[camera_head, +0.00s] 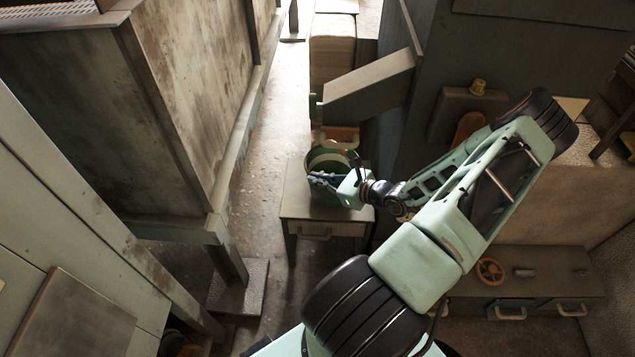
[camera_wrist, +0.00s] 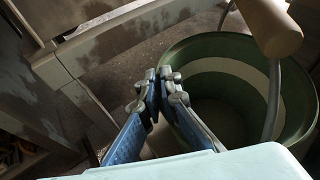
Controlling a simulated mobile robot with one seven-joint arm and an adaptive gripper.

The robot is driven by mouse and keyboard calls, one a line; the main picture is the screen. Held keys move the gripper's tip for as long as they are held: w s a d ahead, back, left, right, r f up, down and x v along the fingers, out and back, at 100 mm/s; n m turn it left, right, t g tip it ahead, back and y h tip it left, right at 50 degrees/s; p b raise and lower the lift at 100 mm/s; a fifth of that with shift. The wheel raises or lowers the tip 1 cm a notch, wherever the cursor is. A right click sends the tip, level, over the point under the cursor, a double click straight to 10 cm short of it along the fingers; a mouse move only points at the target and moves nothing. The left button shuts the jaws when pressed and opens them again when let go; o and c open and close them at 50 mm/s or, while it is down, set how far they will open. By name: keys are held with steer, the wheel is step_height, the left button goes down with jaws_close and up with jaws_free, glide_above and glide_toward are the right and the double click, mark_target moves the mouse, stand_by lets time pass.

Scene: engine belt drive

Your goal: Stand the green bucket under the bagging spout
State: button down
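The green bucket (camera_head: 322,157) with a pale band stands on a small grey drawer cabinet (camera_head: 298,205). In the wrist view the bucket (camera_wrist: 294,105) fills the right side, its open top and inside showing. Its wire handle with a wooden grip (camera_wrist: 268,25) is raised. My gripper (camera_head: 318,178) is over the bucket's near side in the head view. In the wrist view my gripper's blue fingers (camera_wrist: 160,76) come together at the bucket's left rim. I cannot tell whether they pinch the rim. A sloped grey chute (camera_head: 370,85), seemingly the bagging spout, is just beyond the bucket.
A grey machine housing (camera_head: 480,50) is at the right. A low cabinet with an orange handwheel (camera_head: 490,271) is at lower right.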

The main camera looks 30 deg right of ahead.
steer(key=shift+w+f, duration=0.1)
steer(key=shift+f, duration=0.5)
steer(key=c, duration=2.2)
jaws_free()
steer(key=shift+o, duration=0.2)
steer(key=p+v, duration=0.1)
steer(key=v, duration=1.1)
steer(key=shift+p, duration=0.4)
steer(key=shift+f, duration=0.1)
